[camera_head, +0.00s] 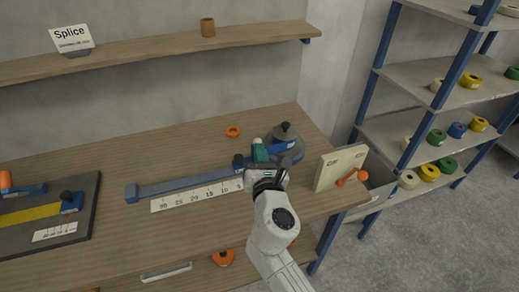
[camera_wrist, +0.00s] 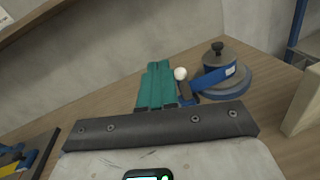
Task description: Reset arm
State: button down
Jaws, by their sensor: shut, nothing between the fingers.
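My arm reaches in from the bottom of the head view, and my gripper (camera_head: 262,158) is over the right part of the wooden workbench (camera_head: 120,160). In the wrist view the teal gripper fingers (camera_wrist: 155,86) are together with nothing between them. That device also shows in the wrist view (camera_wrist: 222,75), right of the fingers. I cannot tell whether the fingers touch it.
A blue rail (camera_head: 190,185) and a number scale (camera_head: 195,196) lie left of the gripper. An orange ring (camera_head: 233,131) lies behind. A wooden board (camera_head: 340,167) stands at the right edge. A dark mat (camera_head: 85,220) is at left. A shelf rack (camera_head: 440,110) stands at right.

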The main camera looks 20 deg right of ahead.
jog(key=shift+s, duration=0.1)
dwell(0.4)
jog(key=s+d+f+m+g+h+b, duration=0.1)
jog(key=s+d+f+m+g, duration=0.4)
jog(key=s+d+f+m, duration=0.35)
jog(key=s+d+f+m+g+h+b, duration=0.1)
jog(key=s+d+f+m+g, duration=0.5)
jog(key=s+m, duration=0.5)
jog(key=s+a+f+m+g+y, duration=0.1)
jog(key=s+f+m+g+y, duration=0.1)
jog(key=s+m, duration=0.4)
jog(key=s+a+f+m+g+y, duration=0.2)
jog(key=s+f+m, duration=0.3)
jog(key=s, duration=0.8)
jog(key=shift+a+f+m+g+y+b, duration=0.2)
jog(key=shift+m+g+y+b, duration=0.2)
jog(key=shift+m+g+y, duration=0.45)
jog(key=shift+w+h, duration=0.1)
jog(key=shift+h, duration=0.15)
